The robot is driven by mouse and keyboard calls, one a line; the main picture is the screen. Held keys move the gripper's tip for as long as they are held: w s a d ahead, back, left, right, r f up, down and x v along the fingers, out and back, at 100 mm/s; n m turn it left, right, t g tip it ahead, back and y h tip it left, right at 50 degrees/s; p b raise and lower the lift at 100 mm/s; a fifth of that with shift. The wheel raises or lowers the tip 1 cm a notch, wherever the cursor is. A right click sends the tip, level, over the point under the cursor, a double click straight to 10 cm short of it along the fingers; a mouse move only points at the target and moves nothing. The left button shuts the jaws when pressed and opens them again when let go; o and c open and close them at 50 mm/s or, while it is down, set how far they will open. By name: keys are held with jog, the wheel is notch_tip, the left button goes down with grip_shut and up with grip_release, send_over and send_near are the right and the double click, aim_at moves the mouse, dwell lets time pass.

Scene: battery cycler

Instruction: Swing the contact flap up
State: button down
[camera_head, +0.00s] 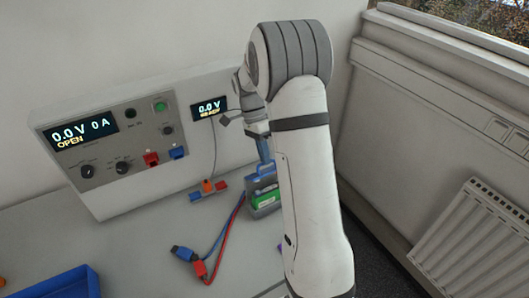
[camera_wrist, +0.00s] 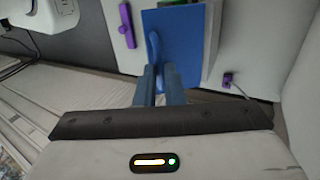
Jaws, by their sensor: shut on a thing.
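My gripper (camera_wrist: 160,88) has its two blue-grey fingers close together at a slim blue tab (camera_wrist: 155,45) on the broad blue plate (camera_wrist: 185,35) in the wrist view. I take this plate and tab to be the contact flap; the fingers hide part of the tab. In the head view the gripper (camera_head: 262,147) reaches down to the blue-grey holder (camera_head: 262,211), which has a green cell (camera_head: 267,198) in it. My arm covers the holder's right side there, so the flap's angle is hard to tell.
The cycler panel (camera_head: 110,190) stands behind on the left, with a small display (camera_head: 209,108) beside my gripper. Red and blue leads (camera_head: 225,240) lie on the bench left of the holder. A blue tray (camera_head: 65,285) is at the front left. The bench between is mostly clear.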

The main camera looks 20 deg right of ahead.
jog(key=c, duration=1.5)
grip_release()
jog(key=shift+w+r, duration=0.1)
jog(key=b+v, duration=0.1)
jog(key=v, duration=0.6)
jog(key=shift+w+r+b, duration=0.1)
jog(key=shift+r+b, duration=0.15)
jog(key=shift+b, duration=0.05)
